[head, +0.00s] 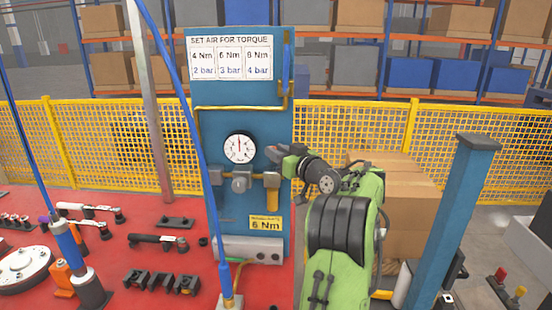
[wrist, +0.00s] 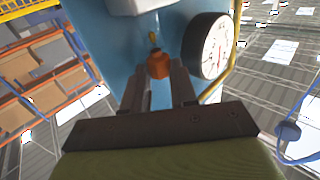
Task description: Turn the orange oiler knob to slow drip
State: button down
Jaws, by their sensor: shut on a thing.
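The orange oiler knob (wrist: 158,66) shows in the wrist view between the fingertips of my gripper (wrist: 158,76). The fingers are shut on it, one on each side. A small brass-coloured part (wrist: 153,40) stands just beyond the knob. In the head view my gripper (head: 276,158) reaches in from the right to the blue panel (head: 222,125), right of the gauge. There it hides the knob. An amber bowl (head: 272,200) hangs below my gripper. I cannot read the knob's setting.
A white dial gauge (head: 240,149) is close left of my gripper, with a grey regulator (head: 241,181) below it. A yellow pipe (head: 240,107) runs across the panel. A "6 Nm" label (head: 265,223) sits lower down. A blue post (head: 467,205) and cartons (head: 408,200) stand right.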

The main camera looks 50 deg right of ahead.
jog(key=shift+d+n+y+p, duration=0.25)
jog(key=shift+n+y+p, duration=0.4)
jog(key=shift+y, duration=0.45)
jog(key=shift+f+y, duration=0.1)
jog(key=shift+y, duration=0.2)
jog(key=c, duration=1.3)
grip_release()
jog(key=shift+o, duration=0.7)
jog(key=shift+a, duration=0.15)
